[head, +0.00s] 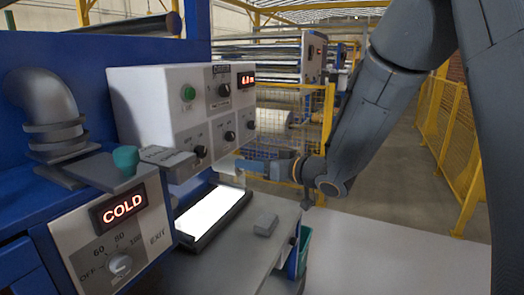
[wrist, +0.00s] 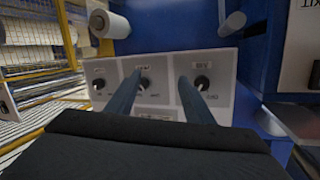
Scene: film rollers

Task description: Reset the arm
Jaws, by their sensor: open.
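My arm (head: 375,100) comes down from the upper right in the head view and bends left at the wrist. My gripper (head: 243,165) points left, in front of the lower part of a white control box (head: 165,85). In the wrist view my gripper (wrist: 160,76) shows two blue fingers set apart with nothing between them. Behind them is a white panel (wrist: 110,75) with several black knobs, including a middle knob (wrist: 143,84) and a right knob (wrist: 201,83). I cannot tell the exact gap between fingertips and panel.
A lit white screen (head: 210,215) and a small grey block (head: 266,224) are on the bench below my gripper. A control box reading COLD (head: 123,208) with a dial stands at the front left. Yellow fencing (head: 450,130) stands at right; open floor lies before it.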

